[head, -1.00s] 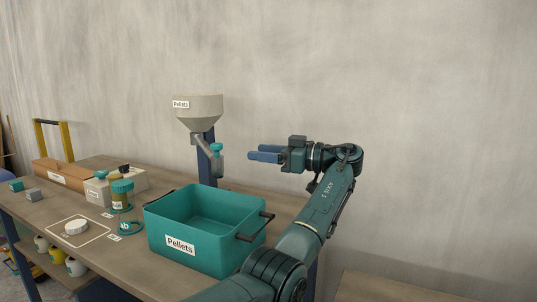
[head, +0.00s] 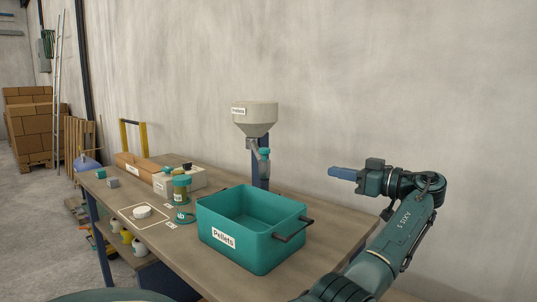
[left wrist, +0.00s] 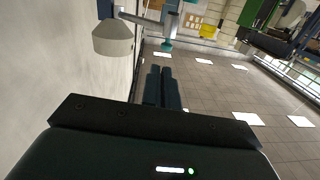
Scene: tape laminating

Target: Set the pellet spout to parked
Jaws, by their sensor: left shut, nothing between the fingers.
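The pale pellet hopper (head: 254,118), labelled Pellets, stands on a dark blue post at the back of the bench. In the left wrist view the shut fingers (left wrist: 160,69) point towards the spout's teal end (left wrist: 167,43), and the hopper (left wrist: 112,38) is at upper left. My right gripper is not in view.
A teal Pellets bin (head: 246,228) with dark handles stands on the bench (head: 155,236) in front of the hopper. A teal-lidded jar (head: 182,188), a white puck (head: 142,211) and boxes lie to its left. The wall is behind; air around my gripper is clear.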

